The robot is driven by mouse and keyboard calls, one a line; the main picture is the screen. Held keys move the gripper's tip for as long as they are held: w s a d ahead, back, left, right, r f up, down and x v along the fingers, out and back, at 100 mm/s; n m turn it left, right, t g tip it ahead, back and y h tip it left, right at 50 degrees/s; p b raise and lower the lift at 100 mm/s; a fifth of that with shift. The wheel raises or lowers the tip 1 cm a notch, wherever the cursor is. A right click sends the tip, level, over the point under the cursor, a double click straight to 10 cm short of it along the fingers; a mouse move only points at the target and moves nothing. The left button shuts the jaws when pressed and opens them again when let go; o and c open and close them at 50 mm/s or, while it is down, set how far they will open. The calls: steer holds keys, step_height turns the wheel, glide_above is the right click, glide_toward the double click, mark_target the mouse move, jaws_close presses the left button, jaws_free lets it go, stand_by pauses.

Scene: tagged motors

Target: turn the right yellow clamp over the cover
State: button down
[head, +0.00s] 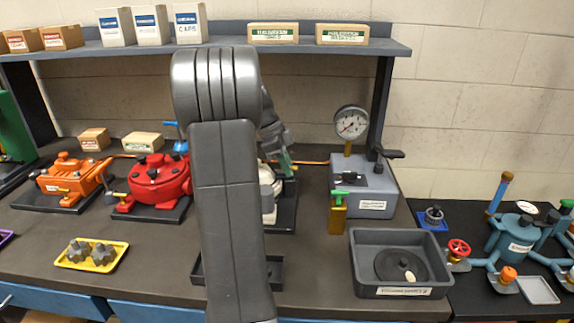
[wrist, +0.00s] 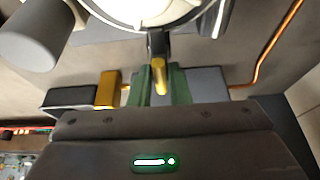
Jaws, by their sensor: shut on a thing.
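The white motor (head: 267,190) stands on a dark tray behind my arm, which hides most of it in the head view. In the wrist view its round pale cover (wrist: 150,12) fills the top edge, only partly in frame. A yellow clamp (wrist: 159,76) on a dark bracket sits at the rim of the cover. My gripper (wrist: 160,88) has green fingers on both sides of this yellow clamp and is shut on it. The gripper also shows in the head view (head: 286,163), beside the motor.
A yellow block with a dark part (wrist: 107,88) lies left of the fingers. An orange cable (wrist: 268,60) runs at right. A red motor (head: 157,178) stands left of my arm, and a grey gauge unit (head: 363,185) stands right. A grey bin (head: 400,293) is at front right.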

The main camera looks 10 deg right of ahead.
steer(key=c, duration=1.4)
jaws_free()
steer(key=shift+o, duration=0.2)
steer(key=v, duration=1.3)
steer(key=shift+r+p, duration=0.35)
steer(key=shift+r, duration=0.05)
steer(key=shift+f, duration=0.1)
steer(key=x, duration=1.3)
steer(key=shift+f+b, duration=0.35)
steer(key=shift+r, duration=0.15)
